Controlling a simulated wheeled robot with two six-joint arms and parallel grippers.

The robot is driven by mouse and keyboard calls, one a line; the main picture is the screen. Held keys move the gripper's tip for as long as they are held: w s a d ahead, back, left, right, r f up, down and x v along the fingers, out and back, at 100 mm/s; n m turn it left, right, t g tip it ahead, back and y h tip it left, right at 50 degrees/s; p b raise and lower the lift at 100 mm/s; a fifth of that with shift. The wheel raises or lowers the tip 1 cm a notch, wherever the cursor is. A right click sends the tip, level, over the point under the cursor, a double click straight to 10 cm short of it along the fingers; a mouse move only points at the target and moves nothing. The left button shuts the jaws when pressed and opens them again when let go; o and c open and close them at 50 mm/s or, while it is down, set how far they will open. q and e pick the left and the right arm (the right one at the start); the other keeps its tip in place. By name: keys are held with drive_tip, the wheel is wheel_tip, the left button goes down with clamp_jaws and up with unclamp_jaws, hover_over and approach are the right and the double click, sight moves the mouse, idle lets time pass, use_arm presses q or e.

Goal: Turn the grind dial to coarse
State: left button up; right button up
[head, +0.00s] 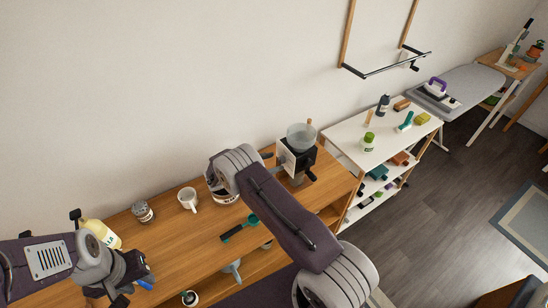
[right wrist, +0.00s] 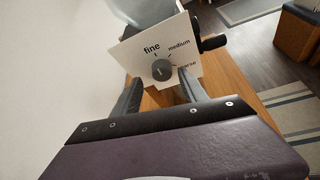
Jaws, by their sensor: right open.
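The coffee grinder (head: 304,160) stands on the wooden counter with a clear hopper on top and a white dial plate on its left side. In the right wrist view the plate (right wrist: 135,50) reads fine, medium and coarse around a round grey grind dial (right wrist: 161,69). The dial's exact setting is too small to read surely. My right gripper (right wrist: 160,78) is open, its fingers on either side of the dial, with no clear contact. In the head view my right arm hides most of that gripper. My left gripper (head: 132,275) is at the lower left, far from the grinder; its jaws are unclear.
A white mug (head: 188,199), a grey jar (head: 142,211) and a yellowish bottle (head: 101,233) stand on the counter (head: 165,238). A green-headed tool (head: 238,229) lies near its front. A white shelf unit (head: 345,135) stands right of the counter.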

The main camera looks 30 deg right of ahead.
drive_tip(key=shift+w+d+f, duration=0.1)
drive_tip(key=shift+w+d, duration=0.05)
drive_tip(key=shift+d, duration=0.35)
drive_tip(key=shift+d+f, duration=0.15)
drive_tip(key=shift+d, duration=0.15)
drive_tip(key=shift+s+d, duration=0.2)
drive_tip(key=shift+s, duration=0.15)
drive_tip(key=shift+w+a, duration=0.15)
drive_tip(key=shift+a, duration=0.05)
clamp_jaws()
use_arm(q)
drive_tip(key=shift+s+d+r, duration=0.2)
drive_tip(key=shift+s+r, duration=0.05)
drive_tip(key=shift+r, duration=0.1)
drive_tip(key=shift+f, duration=0.1)
